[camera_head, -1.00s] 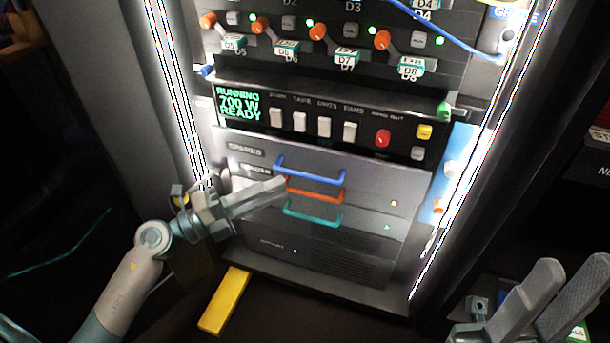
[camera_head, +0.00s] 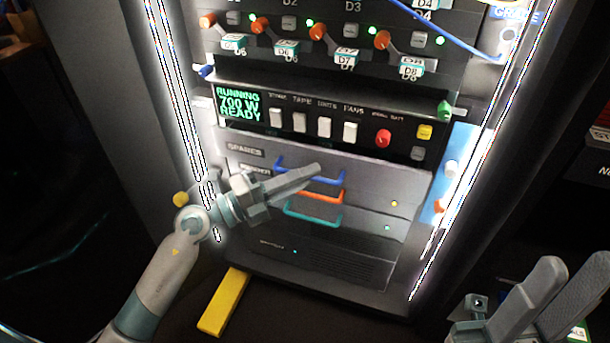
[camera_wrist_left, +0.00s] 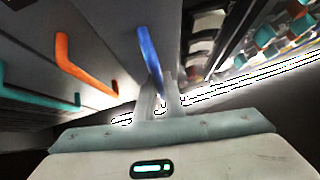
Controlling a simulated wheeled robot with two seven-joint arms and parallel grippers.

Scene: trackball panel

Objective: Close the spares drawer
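The spares drawer (camera_head: 376,178) is a grey front low in the rack, with a "SPARES" label at its upper left. Its blue handle (camera_head: 342,180) also shows close up in the left wrist view (camera_wrist_left: 150,58). I cannot tell how far the drawer stands out. My left gripper (camera_head: 317,169) has its fingers together and points to the right across the front, covering part of the blue handle in the head view. In the wrist view the fingertips (camera_wrist_left: 162,90) are close to the handle's end; contact is unclear. My right gripper (camera_head: 577,264) is open and empty at the lower right.
An orange handle (camera_head: 318,196) and a teal handle (camera_head: 313,218) sit just below the blue one. A switch panel (camera_head: 345,155) with a green display lies directly above. Bright strips line both rack sides. A yellow bar (camera_head: 223,302) lies below.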

